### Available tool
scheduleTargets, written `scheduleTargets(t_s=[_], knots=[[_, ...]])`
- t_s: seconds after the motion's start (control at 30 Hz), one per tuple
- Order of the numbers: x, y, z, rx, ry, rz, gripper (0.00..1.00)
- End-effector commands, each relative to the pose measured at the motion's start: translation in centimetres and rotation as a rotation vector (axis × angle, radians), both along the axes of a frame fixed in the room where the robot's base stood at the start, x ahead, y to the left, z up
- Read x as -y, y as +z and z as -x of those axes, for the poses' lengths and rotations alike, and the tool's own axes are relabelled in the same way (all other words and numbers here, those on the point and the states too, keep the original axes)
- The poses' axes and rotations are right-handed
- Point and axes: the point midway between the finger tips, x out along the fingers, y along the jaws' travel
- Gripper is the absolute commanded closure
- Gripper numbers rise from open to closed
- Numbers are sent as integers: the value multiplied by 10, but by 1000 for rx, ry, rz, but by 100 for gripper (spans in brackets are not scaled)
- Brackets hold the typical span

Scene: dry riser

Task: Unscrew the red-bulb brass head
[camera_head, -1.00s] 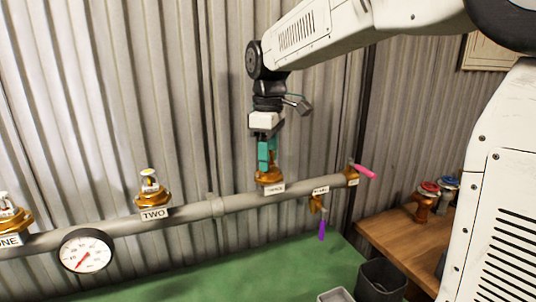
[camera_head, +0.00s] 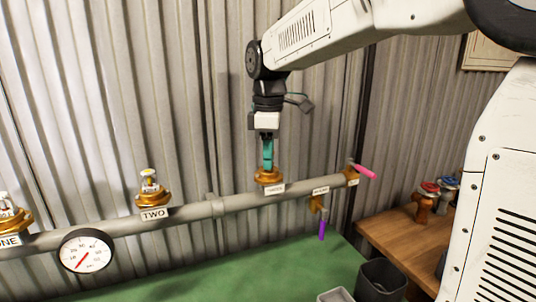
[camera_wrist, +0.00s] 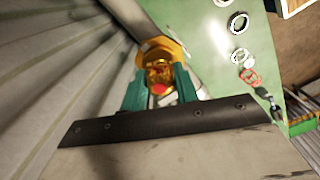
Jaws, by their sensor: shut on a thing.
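The brass head (camera_head: 268,176) sits upright on the grey pipe (camera_head: 235,203) above a label that seems to read THREE. In the wrist view the brass head (camera_wrist: 163,52) shows a red bulb (camera_wrist: 158,88) at its middle. My gripper (camera_head: 267,163) points straight down over it. Its teal fingers, seen in the wrist view (camera_wrist: 160,92), are shut on the upper part of the head, one on each side. The head's lower joint with the pipe is partly hidden in the wrist view.
Brass heads at ONE (camera_head: 10,222) and TWO (camera_head: 151,190) stand on the pipe to the left. A gauge (camera_head: 86,251) hangs there. A pink lever (camera_head: 363,171) and purple lever (camera_head: 322,230) are to the right. Dark bin (camera_head: 381,281) and wooden bench (camera_head: 400,235) are lower right. Corrugated wall is behind.

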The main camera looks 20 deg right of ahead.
Motion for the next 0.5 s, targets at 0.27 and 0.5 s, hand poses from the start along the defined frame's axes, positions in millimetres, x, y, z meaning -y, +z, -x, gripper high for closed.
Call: scheduleTargets(t_s=[0.27, 0.5], knots=[[0, 0, 0, 0, 108, 0, 97], [0, 0, 0, 0, 169, 0, 97]])
